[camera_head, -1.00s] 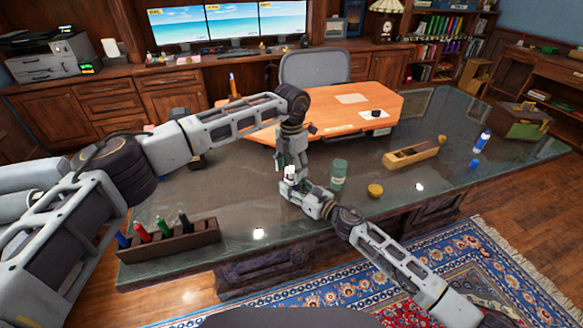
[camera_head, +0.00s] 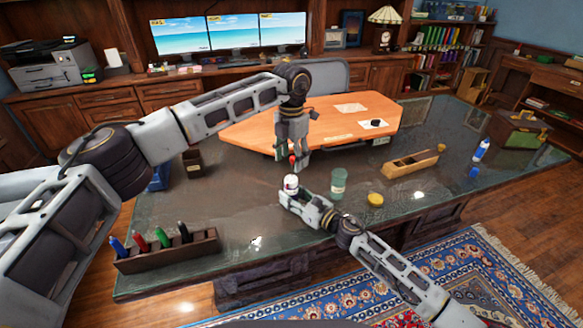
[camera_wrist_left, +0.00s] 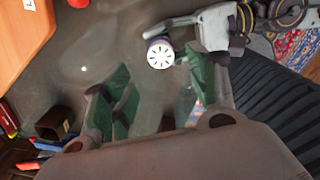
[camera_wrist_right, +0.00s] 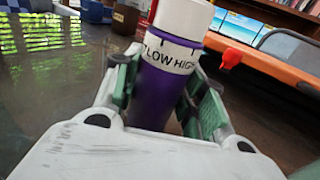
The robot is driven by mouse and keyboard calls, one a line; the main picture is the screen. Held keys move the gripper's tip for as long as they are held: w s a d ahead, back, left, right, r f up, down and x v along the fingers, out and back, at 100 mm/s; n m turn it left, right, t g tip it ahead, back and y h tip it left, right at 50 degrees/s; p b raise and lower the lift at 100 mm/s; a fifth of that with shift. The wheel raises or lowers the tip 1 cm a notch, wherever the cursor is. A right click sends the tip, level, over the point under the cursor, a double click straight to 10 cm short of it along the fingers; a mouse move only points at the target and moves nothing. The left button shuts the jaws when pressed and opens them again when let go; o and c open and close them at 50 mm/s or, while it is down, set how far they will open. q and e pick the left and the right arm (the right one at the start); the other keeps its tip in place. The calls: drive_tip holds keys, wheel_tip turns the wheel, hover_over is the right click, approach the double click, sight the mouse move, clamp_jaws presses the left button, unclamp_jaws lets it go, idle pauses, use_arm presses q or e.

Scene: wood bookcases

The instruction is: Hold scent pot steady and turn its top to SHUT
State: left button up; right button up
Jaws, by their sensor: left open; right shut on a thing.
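The scent pot (camera_wrist_right: 163,88) has a purple body, a white top and a white band reading LOW and HIGH. It stands upright, and no SHUT mark is visible. My right gripper (camera_wrist_right: 160,95) is shut around its body. In the head view, the pot (camera_head: 291,183) is near the desk's front edge. My left gripper (camera_head: 292,161) is open and empty, pointing down above and a little behind the pot. In the left wrist view, the pot's round slotted top (camera_wrist_left: 160,53) lies beyond the open fingers, nearer the right one.
A green jar (camera_head: 338,184) and a yellow lid (camera_head: 375,199) stand right of the pot. A wooden plane (camera_head: 411,163) lies farther right. A marker rack (camera_head: 170,252) is at the front left. A red object (camera_wrist_right: 231,57) is behind the pot. The desk's left middle is clear.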

use_arm(q)
drive_tip(key=shift+r, duration=2.1)
use_arm(e)
drive_tip(key=o, duration=1.2)
drive_tip(key=shift+s+d, duration=0.1)
drive_tip(key=shift+v, duration=5.85)
drive_tip(key=shift+s, duration=0.1)
